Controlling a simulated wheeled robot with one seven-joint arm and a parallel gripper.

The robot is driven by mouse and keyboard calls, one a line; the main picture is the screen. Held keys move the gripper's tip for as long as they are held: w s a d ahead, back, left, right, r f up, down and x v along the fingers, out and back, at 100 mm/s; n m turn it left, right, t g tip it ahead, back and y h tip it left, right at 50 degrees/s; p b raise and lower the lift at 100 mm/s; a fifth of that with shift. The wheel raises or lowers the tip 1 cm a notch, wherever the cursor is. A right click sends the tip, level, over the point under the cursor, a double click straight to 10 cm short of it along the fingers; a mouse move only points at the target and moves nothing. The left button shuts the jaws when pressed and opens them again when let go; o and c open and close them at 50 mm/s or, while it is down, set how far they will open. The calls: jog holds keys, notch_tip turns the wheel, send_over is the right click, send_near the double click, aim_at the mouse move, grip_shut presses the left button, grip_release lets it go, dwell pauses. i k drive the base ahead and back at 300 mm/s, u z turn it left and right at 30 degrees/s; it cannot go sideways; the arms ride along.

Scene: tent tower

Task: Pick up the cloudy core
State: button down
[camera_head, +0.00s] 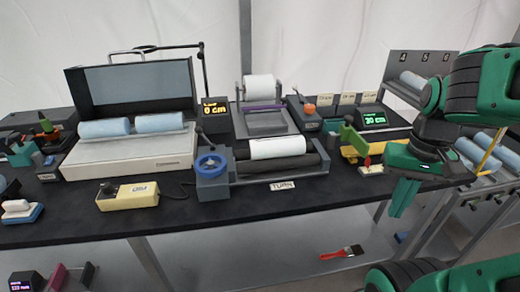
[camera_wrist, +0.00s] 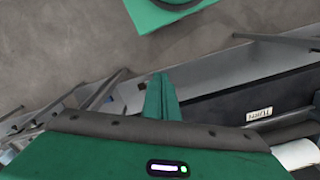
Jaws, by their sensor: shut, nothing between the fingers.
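Several cylinders could be cores, and I cannot tell which is the cloudy core. A white cylinder (camera_head: 277,148) lies on dark rollers in the middle of the table; a white cylinder also shows in the wrist view (camera_wrist: 297,154) at the lower right. Another white roll (camera_head: 259,88) sits on a grey stand behind it. Two pale blue cylinders (camera_head: 104,128) lie in the open case (camera_head: 128,153) at left. More pale blue cylinders (camera_head: 484,142) lie on the right rack. My gripper (camera_head: 403,199) is shut and empty, pointing down by the table's right front edge; its fingers show in the wrist view (camera_wrist: 160,96).
A blue-wheeled box (camera_head: 211,170) adjoins the rollers. A yellow handheld device (camera_head: 127,196) lies at the front left. Display boxes (camera_head: 373,120) and a green-handled tool (camera_head: 353,138) stand near my arm. A red brush (camera_head: 341,253) lies low under the table. The table's front right strip is clear.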

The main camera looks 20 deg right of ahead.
aim_at(269, 148)
jog(key=u, duration=1.2)
jog(key=k, duration=1.2)
jog(key=z, duration=0.8)
jog(key=i, duration=1)
